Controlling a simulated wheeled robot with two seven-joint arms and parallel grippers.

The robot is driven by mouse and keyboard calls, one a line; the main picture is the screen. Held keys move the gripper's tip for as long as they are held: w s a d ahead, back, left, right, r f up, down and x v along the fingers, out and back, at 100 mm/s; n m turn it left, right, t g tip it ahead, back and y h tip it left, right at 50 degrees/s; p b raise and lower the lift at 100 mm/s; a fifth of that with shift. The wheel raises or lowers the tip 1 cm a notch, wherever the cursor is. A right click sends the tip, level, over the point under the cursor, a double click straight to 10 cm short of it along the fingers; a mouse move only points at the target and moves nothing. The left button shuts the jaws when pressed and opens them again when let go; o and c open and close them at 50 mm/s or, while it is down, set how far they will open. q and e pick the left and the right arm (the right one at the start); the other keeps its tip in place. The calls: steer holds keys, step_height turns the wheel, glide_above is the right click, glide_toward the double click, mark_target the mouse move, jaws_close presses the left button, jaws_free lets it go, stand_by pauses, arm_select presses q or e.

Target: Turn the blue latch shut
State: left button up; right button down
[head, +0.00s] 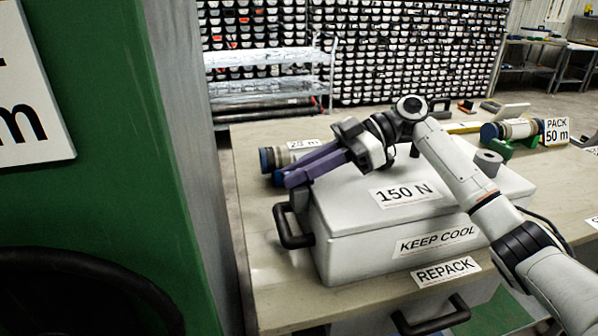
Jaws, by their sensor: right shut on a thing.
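A white box (345,256) labelled "KEEP COOL" stands on the table, its lid (345,205) down and marked "150 N". My right gripper (290,175) reaches in from the right above the lid, its long purple fingers pointing left past the lid's far left corner. The fingers are close together, shut on a small blue piece, the blue latch (279,178), at their tips. The fingers cover most of the latch, so its angle cannot be told. My left gripper is not in view.
A core liner (296,150) with a blue cap and "25 m" label lies behind the fingers. Another liner (515,128) rests on a green stand beside a "PACK 50 m" sign (557,132). A black handle (290,228) juts from the box. A green panel (95,200) fills the left.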

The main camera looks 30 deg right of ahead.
steer(key=shift+f, duration=0.1)
steer(key=c, duration=1.8)
jaws_free()
steer(key=shift+o, duration=0.2)
steer(key=b+v, duration=0.1)
steer(key=v, duration=0.9)
steer(key=shift+d, duration=0.1)
